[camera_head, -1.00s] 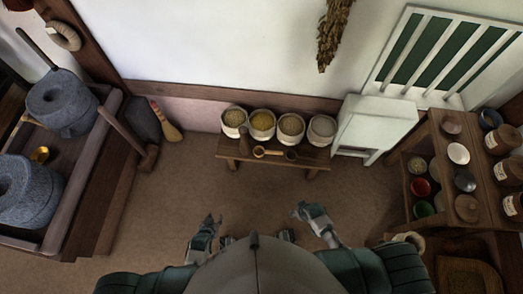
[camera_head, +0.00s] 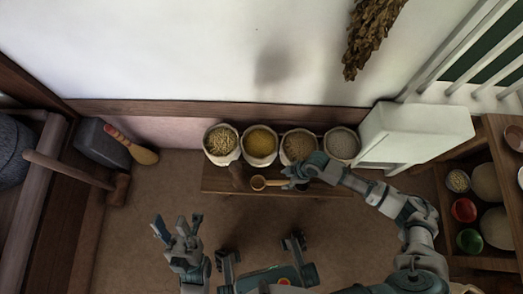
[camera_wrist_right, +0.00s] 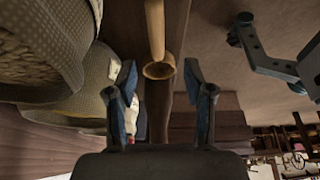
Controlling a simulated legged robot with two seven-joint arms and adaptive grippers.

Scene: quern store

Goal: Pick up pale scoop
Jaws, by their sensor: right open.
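The pale scoop (camera_head: 258,183), light wood with a round bowl, lies on the low bench (camera_head: 215,186) in front of the sacks. In the right wrist view the scoop (camera_wrist_right: 158,70) shows ahead between the fingers, its handle pointing up the picture. My right gripper (camera_head: 289,180) is over the bench at the scoop's handle side and hides part of the handle. In the wrist view my right gripper (camera_wrist_right: 160,82) is open, a finger on either side of the scoop's line, with no clear contact. My left gripper (camera_head: 178,226) is open and empty above the floor, left of my body.
Several open sacks of grain (camera_head: 260,145) stand along the bench's back. A dark wooden item (camera_head: 238,178) stands left of the scoop. A white cabinet (camera_head: 415,130) is to the right, and shelves with bowls (camera_head: 465,210) beyond. The floor before the bench is clear.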

